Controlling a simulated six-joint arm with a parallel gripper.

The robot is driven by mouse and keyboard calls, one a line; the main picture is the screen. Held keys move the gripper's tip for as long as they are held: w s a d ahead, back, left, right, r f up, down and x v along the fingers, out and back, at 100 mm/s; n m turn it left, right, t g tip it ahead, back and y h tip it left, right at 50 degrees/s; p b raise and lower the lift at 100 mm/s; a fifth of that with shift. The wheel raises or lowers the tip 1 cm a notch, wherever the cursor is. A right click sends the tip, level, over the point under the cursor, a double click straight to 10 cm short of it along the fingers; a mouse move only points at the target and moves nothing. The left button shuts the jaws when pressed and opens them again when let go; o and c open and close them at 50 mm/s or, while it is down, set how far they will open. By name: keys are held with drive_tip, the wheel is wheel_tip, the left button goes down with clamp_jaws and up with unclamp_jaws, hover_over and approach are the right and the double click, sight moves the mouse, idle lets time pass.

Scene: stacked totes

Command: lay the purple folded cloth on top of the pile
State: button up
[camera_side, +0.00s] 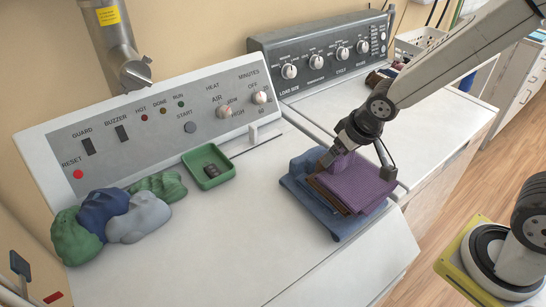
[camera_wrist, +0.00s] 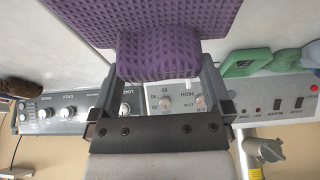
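The purple folded cloth (camera_side: 362,185) lies flat over a brown cloth (camera_side: 326,193), which rests on a wider blue cloth (camera_side: 330,220) in a pile on the front machine top. The purple cloth appears to touch the brown one, a little askew to it. My gripper (camera_side: 338,160) is at the cloth's far left edge. In the wrist view my gripper (camera_wrist: 160,65) has a finger on each side of a bunched, waffle-textured part of the purple cloth (camera_wrist: 158,50), pinching it. The rest of the pile is hidden in the wrist view.
A green tray (camera_side: 208,166) with a small dark item sits left of the pile. Several green, blue and grey crumpled cloths (camera_side: 138,218) lie at the far left. Control panels (camera_side: 160,115) stand behind. The white top (camera_side: 235,240) between is clear.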

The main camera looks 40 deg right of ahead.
sight(349, 170)
drive_tip(key=v, duration=0.7)
drive_tip(key=shift+r, duration=0.35)
idle(0.4)
drive_tip(key=shift+s, duration=0.15)
drive_tip(key=shift+f, duration=0.1)
idle(0.4)
drive_tip(key=shift+x, duration=3.4)
drive_tip(key=shift+r, duration=0.25)
drive_tip(key=shift+f, duration=0.65)
drive_tip(key=shift+r, duration=4.05)
